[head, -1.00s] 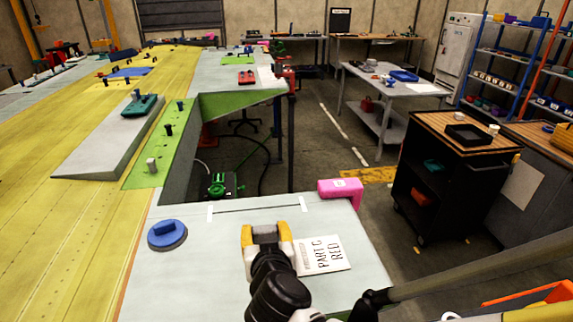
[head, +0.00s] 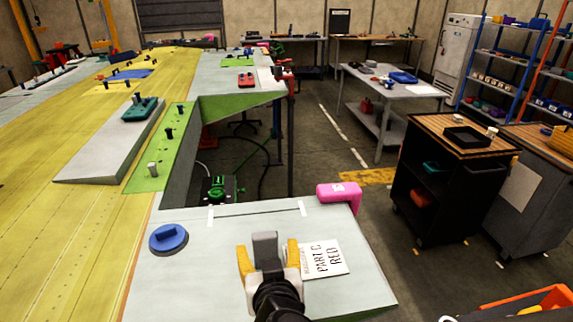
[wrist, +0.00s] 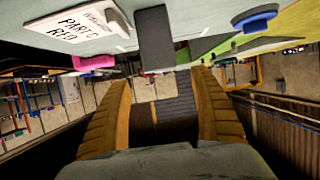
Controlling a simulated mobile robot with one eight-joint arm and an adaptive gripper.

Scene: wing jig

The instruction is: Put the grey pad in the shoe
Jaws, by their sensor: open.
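The grey pad (head: 265,246) is a small grey block rising upright from the light grey bench top, left of the paper card. In the wrist view the pad (wrist: 154,38) shows at top centre, beyond the fingertips. My gripper (head: 267,249) is open, its yellow fingers spread either side of the pad in the head view, with a gap on each side. In the wrist view my gripper (wrist: 160,78) has nothing between its fingers. The pad's base is hidden in the head view. I cannot tell which thing is the shoe.
A black cart (head: 450,185) stands to the right. The bench between the blue piece and my gripper is clear.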

